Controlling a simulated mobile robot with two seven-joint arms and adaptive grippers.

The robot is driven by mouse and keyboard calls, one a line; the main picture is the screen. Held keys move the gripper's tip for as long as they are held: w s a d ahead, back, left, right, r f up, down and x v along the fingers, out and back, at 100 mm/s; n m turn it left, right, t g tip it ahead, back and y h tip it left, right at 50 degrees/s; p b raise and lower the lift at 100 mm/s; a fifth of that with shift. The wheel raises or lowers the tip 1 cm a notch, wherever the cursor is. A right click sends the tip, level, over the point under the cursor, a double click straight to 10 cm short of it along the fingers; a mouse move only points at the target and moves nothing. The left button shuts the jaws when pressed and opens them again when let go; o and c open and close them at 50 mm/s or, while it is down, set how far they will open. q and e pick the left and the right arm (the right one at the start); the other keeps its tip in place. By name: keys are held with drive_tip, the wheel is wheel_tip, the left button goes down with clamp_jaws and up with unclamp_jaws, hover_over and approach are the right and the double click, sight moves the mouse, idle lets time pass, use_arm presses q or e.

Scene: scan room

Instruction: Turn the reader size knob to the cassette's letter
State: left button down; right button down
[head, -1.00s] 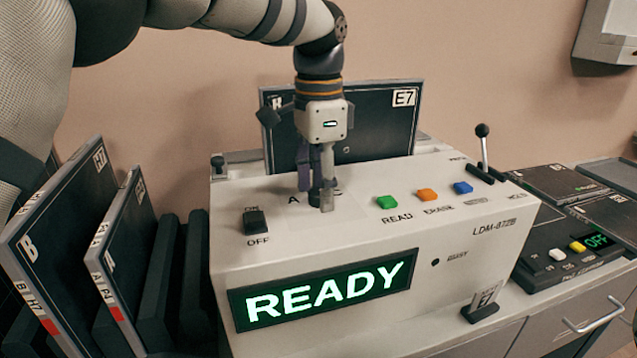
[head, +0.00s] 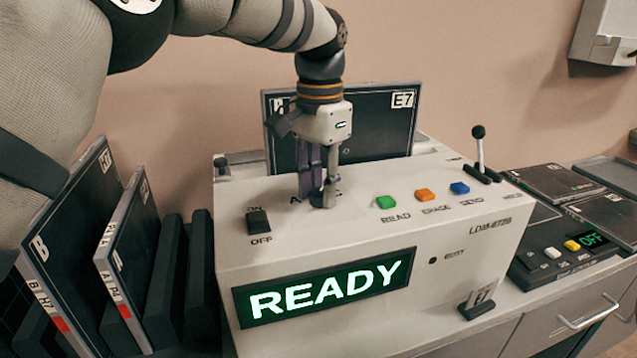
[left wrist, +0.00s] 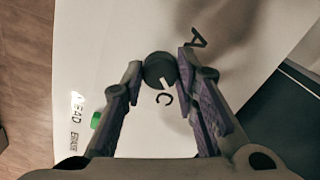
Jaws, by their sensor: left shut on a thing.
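The dark round size knob (left wrist: 159,66) sits on top of the white reader (head: 350,225), between my left gripper's fingertips. My left gripper (head: 318,196) points down and is shut on it; its purple pads show in the left wrist view (left wrist: 160,72). The knob's white pointer mark faces the printed C. An A is printed at the other side; any other letter is hidden. The black cassette (head: 375,130) stands upright at the reader's back, labelled E7 at its right corner. Its left corner letter is mostly behind my gripper. My right gripper is not in view.
The reader screen (head: 325,288) shows READY. Green, orange and blue buttons (head: 425,195) and a lever (head: 479,150) lie right of the knob, an ON/OFF switch (head: 257,221) left. Other cassettes (head: 70,235) stand in a rack at left. A dark unit (head: 560,255) at right shows OFF.

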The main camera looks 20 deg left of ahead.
sight(320, 192)
use_arm(q)
drive_tip(key=n, duration=0.3)
drive_tip(key=shift+n, duration=2.2)
drive_tip(key=c, duration=1.2)
unclamp_jaws()
drive_tip(key=shift+c, duration=0.2)
wheel_tip(320, 192, up, 8)
drive_tip(key=shift+f, duration=0.25)
